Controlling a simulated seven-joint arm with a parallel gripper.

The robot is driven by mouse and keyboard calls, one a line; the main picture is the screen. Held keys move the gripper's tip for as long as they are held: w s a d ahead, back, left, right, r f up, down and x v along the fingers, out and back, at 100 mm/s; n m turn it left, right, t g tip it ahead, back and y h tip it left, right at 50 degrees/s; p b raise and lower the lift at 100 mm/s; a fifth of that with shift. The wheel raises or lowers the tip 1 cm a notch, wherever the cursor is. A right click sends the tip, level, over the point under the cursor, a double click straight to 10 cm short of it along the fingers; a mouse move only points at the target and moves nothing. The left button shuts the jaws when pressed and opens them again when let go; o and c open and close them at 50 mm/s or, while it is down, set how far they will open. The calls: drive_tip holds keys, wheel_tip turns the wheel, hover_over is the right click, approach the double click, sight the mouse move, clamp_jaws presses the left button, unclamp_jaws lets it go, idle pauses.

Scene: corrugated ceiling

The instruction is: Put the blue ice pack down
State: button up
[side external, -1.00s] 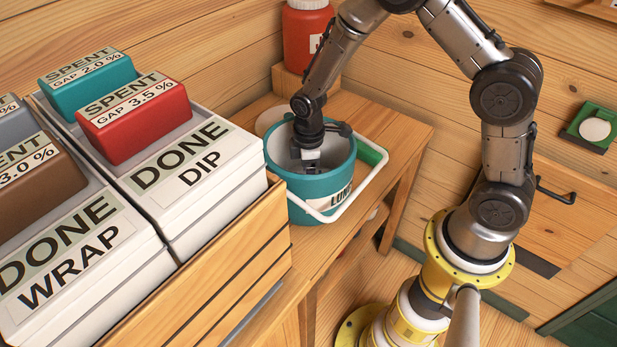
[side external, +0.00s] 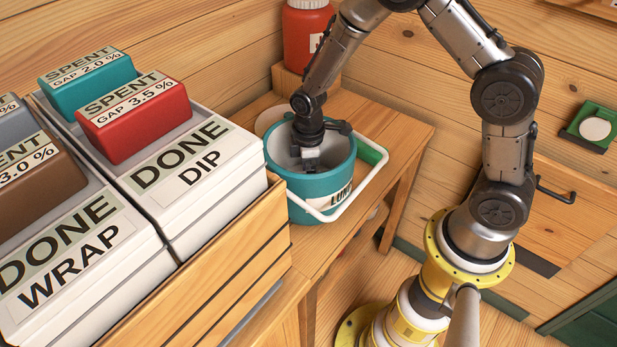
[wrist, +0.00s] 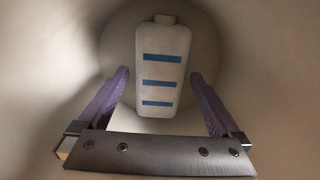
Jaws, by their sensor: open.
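My gripper (side external: 309,160) reaches down inside the teal bucket (side external: 302,188), which has a white handle and a label partly reading "LUN". In the wrist view my gripper (wrist: 160,74) is open, with one purple finger on each side of a pale bottle-shaped pack (wrist: 160,69). The pack looks white with several blue stripes, not blue overall. It is inside the bucket, and a gap shows between it and each finger. The bucket wall hides the pack in the side view.
The bucket stands on a wooden bench (side external: 398,133). A red jar (side external: 305,40) stands behind it. To the left, a wooden crate (side external: 235,262) holds white "DONE" boxes with coloured "SPENT" blocks. A green object (side external: 372,153) is beside the bucket's right side.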

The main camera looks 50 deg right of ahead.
drive_tip(key=s+d+r+m+t, duration=0.15)
drive_tip(key=s+r, duration=0.25)
drive_tip(key=r, duration=0.7)
drive_tip(key=s+a+r+m+t, duration=0.15)
drive_tip(key=s+r, duration=0.25)
drive_tip(key=r, duration=0.8)
drive_tip(key=s+d+r+m+t, duration=0.1)
drive_tip(key=s+r+m, duration=0.1)
drive_tip(key=s, duration=0.4)
drive_tip(key=s+d+r+m+t, duration=0.1)
drive_tip(key=s+m, duration=0.3)
drive_tip(key=s, duration=0.3)
drive_tip(key=shift+s+r+t, duration=0.15)
drive_tip(key=shift+r+t, duration=0.15)
drive_tip(key=shift+r, duration=0.05)
